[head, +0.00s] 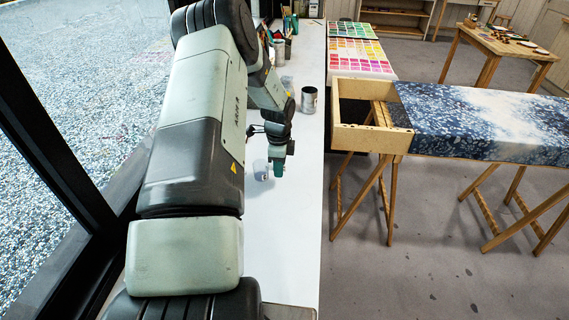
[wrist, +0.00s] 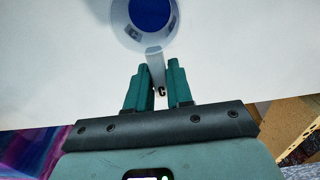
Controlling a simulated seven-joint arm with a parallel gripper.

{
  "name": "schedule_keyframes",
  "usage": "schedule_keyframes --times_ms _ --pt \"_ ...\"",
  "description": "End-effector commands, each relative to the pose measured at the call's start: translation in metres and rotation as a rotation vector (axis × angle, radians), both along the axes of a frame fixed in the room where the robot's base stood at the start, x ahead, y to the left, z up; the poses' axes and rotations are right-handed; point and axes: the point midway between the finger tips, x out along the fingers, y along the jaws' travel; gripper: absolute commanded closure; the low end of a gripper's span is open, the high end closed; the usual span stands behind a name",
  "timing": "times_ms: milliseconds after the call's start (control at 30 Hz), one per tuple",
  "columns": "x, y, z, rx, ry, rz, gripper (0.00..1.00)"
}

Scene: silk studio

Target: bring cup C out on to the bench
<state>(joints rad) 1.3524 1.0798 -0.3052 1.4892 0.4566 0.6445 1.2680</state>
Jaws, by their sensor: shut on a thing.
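Cup C is a translucent cup with blue in it, at the top of the wrist view (wrist: 118,22). A pale handle runs from it towards my gripper, with a letter C near its end. My gripper (wrist: 155,80) is shut on that handle, its green fingers on either side. In the head view my gripper (head: 277,163) is low over the white bench (head: 285,230), with the pale cup (head: 261,170) just left of it. I cannot tell whether the cup touches the bench.
Jars and brushes crowd the far end. A window is at the left. A wooden frame with blue cloth (head: 480,120) stands right of the bench. The near bench is clear.

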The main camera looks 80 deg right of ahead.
Motion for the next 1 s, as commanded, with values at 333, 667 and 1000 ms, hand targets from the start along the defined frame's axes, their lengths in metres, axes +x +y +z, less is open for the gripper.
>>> schedule_keyframes --times_ms 333,667,1000 --pt "0.0 -0.001 -0.012 -0.002 -0.001 0.001 1.0" --pt "0.0 0.0 -0.011 -0.002 -0.001 0.001 1.0" --pt "0.0 0.0 -0.015 -0.002 -0.001 0.001 1.0"
